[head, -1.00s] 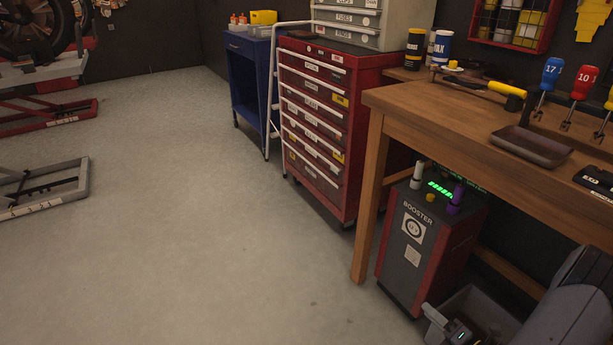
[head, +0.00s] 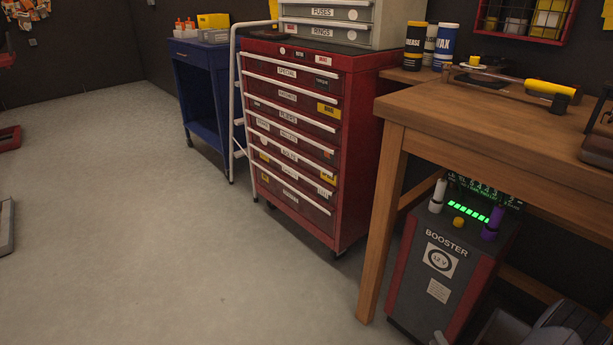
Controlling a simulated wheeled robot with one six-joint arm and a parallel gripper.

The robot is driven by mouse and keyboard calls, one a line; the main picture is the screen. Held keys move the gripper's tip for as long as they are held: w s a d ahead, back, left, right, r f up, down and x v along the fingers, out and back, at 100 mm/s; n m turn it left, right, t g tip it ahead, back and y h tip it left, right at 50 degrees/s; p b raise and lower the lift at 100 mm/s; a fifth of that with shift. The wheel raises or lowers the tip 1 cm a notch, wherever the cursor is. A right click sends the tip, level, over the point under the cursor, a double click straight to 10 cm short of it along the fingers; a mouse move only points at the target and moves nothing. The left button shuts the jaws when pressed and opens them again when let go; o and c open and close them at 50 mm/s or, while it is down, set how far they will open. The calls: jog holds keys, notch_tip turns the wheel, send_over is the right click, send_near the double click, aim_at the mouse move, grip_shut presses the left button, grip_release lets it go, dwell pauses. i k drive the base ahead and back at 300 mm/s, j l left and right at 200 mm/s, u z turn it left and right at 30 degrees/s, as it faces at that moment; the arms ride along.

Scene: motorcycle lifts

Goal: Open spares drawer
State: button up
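The red tool cabinet (head: 352,130) stands beyond the wooden workbench, near the middle of the head view. Its front holds several stacked drawers with pale handle strips and small labels, and all of them look shut. An upper drawer (head: 318,80) has a label that seems to read SPECIAL. Most of the other labels are too small or blurred to read, so I cannot tell which drawer is marked spares. A grey cabinet (head: 385,22) on top has drawers labelled FUSES and RINGS, also shut. My gripper cannot be made out; a grey part at the bottom right looks like my arm.
The wooden workbench (head: 480,112) fills the right side, its front leg close to the cabinet. A booster unit (head: 447,265) stands under it. A white tubular frame (head: 237,95) stands at the cabinet's left side, beside a blue cart (head: 199,90). The floor in front is clear.

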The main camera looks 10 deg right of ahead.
aim_at(323, 216)
jog(key=i+j+z, duration=0.35)
jog(key=i+j, duration=2.1)
jog(key=j, duration=0.1)
